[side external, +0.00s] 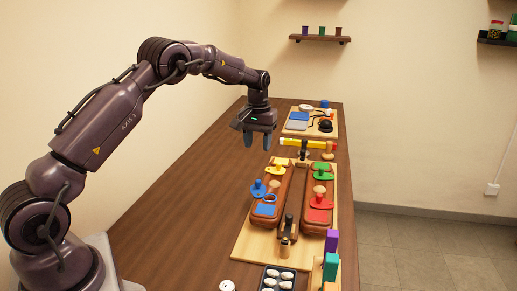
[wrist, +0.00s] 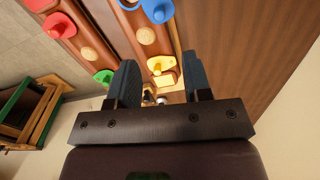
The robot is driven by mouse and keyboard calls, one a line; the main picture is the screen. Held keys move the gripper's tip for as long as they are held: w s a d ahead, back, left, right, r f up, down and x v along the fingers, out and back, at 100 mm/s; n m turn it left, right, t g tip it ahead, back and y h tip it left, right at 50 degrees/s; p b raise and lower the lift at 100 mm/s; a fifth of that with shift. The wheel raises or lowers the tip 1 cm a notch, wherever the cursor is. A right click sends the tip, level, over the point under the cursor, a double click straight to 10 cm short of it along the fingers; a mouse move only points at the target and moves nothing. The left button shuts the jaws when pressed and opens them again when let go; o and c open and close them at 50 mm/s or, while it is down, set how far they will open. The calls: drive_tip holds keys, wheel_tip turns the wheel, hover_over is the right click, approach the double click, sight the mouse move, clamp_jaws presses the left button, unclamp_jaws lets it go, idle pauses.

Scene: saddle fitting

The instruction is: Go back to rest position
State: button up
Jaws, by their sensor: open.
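My gripper (side external: 257,141) is raised above the table, behind and left of the saddle fitting board. Its two fingers are apart with nothing between them; the wrist view shows the open fingers (wrist: 158,85) too. The wooden board (side external: 245,243) carries two long brown pieces with coloured saddles. A yellow saddle (side external: 277,167) and a blue saddle (side external: 258,189) are on the left side. A green saddle (side external: 321,172) and a red saddle (side external: 320,201) are on the right. The wrist view shows the yellow (wrist: 160,65), red (wrist: 60,26) and green (wrist: 104,77) ones.
A yellow bar (side external: 308,144) lies behind the board. A second board (side external: 297,131) with blue and black items is at the far end. Purple (side external: 331,241) and teal (side external: 330,267) blocks and a dark tray (side external: 267,272) stand in front. The table's left side is bare.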

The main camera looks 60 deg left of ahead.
drive_tip(key=shift+w, duration=0.1)
drive_tip(key=s+d+r+m+t, duration=0.2)
drive_tip(key=s+d+r, duration=0.3)
drive_tip(key=s, duration=0.5)
drive_tip(key=s+d+r+m+t, duration=0.1)
drive_tip(key=s+d+r+m, duration=0.2)
drive_tip(key=s+d, duration=0.6)
drive_tip(key=s+d+r+m+t, duration=0.2)
drive_tip(key=s+d+r, duration=0.4)
drive_tip(key=s, duration=0.5)
drive_tip(key=shift+d+r+m+t, duration=0.3)
drive_tip(key=shift+d+r, duration=0.1)
drive_tip(key=shift+r, duration=0.25)
